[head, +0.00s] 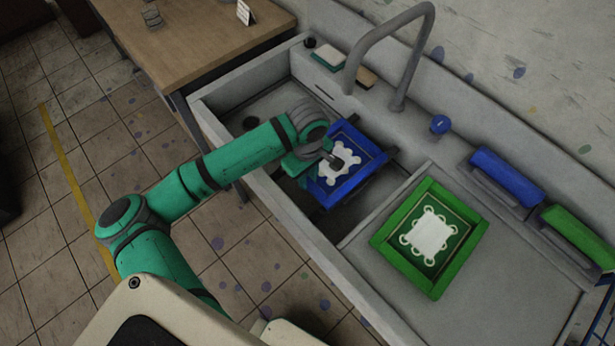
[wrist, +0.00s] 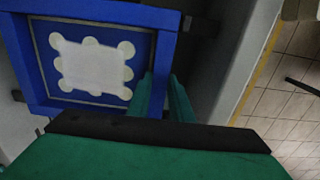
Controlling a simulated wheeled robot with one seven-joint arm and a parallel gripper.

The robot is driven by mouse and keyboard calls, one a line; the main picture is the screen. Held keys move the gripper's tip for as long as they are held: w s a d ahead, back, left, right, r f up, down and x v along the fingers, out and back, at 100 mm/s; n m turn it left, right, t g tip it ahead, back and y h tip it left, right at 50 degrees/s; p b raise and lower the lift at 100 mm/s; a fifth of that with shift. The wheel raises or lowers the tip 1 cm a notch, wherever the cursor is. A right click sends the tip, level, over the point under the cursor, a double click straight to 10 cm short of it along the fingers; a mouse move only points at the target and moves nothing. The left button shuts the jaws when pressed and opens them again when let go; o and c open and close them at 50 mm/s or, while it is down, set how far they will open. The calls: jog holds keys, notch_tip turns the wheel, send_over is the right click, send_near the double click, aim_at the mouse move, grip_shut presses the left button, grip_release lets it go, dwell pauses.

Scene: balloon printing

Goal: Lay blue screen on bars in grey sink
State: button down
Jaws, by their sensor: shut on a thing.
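The blue screen (head: 362,183) has a blue frame and a pale rounded pattern in its middle. It lies over the dark opening of the grey sink (head: 268,192), roughly flat. My gripper (head: 305,177) is at the screen's left edge and shut on its frame. Short dark bar ends (head: 394,154) show beside the screen. The screen hides most of the bars, so I cannot tell whether it touches them.
A green screen (head: 393,248) lies on the grey counter right of the sink. A curved faucet (head: 424,45) rises behind. Blue (head: 507,176) and green (head: 580,232) holders line the back wall. A wooden table (head: 195,42) stands at the left.

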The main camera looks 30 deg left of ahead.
jog(key=shift+f, duration=0.2)
dwell(0.4)
jog(key=c, duration=1.5)
grip_release()
notch_tip(320, 180, up, 11)
jog(key=shift+f, duration=0.1)
